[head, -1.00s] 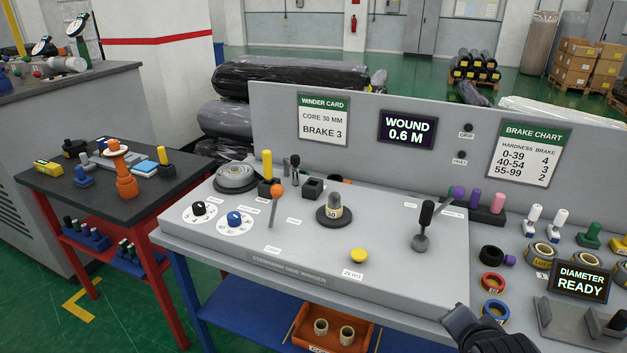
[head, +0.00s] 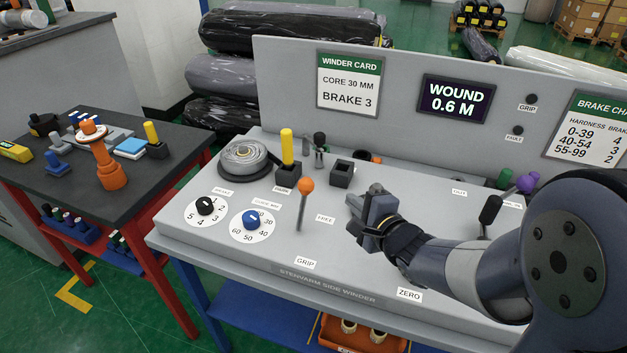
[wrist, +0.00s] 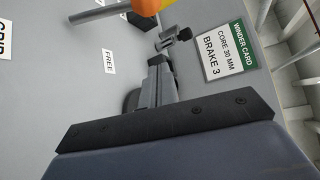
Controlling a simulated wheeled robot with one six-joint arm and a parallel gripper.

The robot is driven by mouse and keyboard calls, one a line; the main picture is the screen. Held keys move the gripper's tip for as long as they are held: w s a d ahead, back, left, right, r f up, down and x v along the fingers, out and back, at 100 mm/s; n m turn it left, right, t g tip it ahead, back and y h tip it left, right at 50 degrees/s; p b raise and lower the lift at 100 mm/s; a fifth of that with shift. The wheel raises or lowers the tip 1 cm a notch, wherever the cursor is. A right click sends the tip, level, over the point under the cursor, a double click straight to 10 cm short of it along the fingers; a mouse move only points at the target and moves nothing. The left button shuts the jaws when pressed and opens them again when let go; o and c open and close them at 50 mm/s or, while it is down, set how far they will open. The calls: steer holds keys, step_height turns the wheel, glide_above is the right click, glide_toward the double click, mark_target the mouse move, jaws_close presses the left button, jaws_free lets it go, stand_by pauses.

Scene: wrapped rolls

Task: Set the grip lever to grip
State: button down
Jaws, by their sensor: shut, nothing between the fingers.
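The grip lever (head: 302,208) is a thin grey stick with an orange ball on top. It stands nearly upright on the grey panel, ball slightly toward the back. The GRIP label (head: 307,262) lies in front of it and the FREE label (head: 325,218) to its right. My gripper (head: 355,203) is shut and empty, above the panel to the right of the lever and apart from it. In the wrist view my shut fingers (wrist: 157,82) point toward the panel. The lever's stick (wrist: 95,13) crosses the top edge, with the FREE label (wrist: 108,61) nearby.
A yellow peg (head: 287,147) in a black holder, a grey roll (head: 245,157) and two dials, black (head: 206,205) and blue (head: 251,219), are around the lever. A black-handled lever (head: 489,212) is beyond my arm. The GRIP lamp (head: 527,97) is dark.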

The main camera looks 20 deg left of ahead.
mark_target(302, 206)
steer(key=x, duration=0.9)
steer(key=shift+w+a+f, duration=0.1)
steer(key=shift+w+a, duration=0.1)
steer(key=shift+w, duration=0.05)
steer(key=s+a, duration=0.1)
steer(key=s+a+r, duration=0.1)
steer(key=s, duration=0.1)
steer(key=shift+r, duration=0.1)
steer(key=shift+s, duration=0.1)
steer(key=shift+s+b, duration=0.1)
steer(key=shift+b, duration=0.4)
steer(key=shift+s+r+t+b, duration=0.15)
steer(key=shift+t+b, duration=0.15)
steer(key=shift+b, duration=0.05)
